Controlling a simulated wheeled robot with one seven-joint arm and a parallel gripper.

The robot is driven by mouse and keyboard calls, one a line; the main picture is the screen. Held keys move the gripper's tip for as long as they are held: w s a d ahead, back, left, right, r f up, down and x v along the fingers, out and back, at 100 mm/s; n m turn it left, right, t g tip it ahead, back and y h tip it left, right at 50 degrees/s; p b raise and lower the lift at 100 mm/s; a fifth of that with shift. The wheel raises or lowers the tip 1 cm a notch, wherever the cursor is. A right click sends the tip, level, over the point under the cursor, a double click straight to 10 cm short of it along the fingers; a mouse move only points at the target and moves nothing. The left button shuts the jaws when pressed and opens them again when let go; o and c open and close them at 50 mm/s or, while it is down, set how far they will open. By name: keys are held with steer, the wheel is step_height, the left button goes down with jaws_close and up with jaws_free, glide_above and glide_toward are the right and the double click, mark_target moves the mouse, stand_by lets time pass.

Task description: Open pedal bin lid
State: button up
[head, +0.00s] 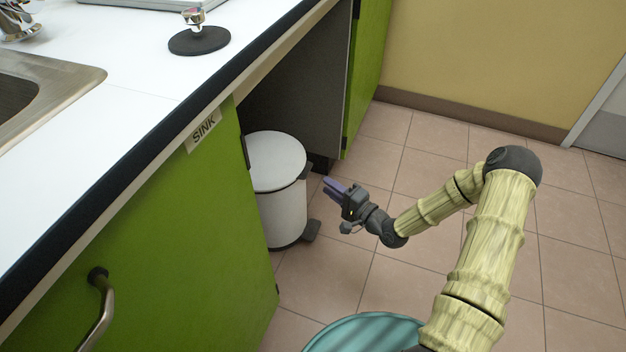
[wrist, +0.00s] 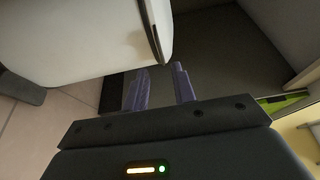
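The white pedal bin (head: 280,215) stands upright on the floor under the counter, and its round lid (head: 275,158) lies shut. A dark pedal (head: 312,230) sticks out low at its right side. In the wrist view the bin body (wrist: 75,35) fills the upper left, with the lid edge (wrist: 161,22) at its right end and a dark part (wrist: 20,88) at the left. My gripper (head: 333,187) is just right of the bin, near the lid's side. Its two purple fingers (wrist: 158,82) are parted with nothing between them; I cannot tell whether they touch the bin.
A green cabinet door (head: 170,240) marked SINK stands left of the bin, with the white counter (head: 110,110) above. The tiled floor (head: 400,280) to the right is clear.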

steer(key=b+x, duration=0.3)
steer(key=x, duration=0.4)
steer(key=shift+w, duration=0.15)
steer(key=shift+a, duration=0.1)
jaws_close()
stand_by(1.1)
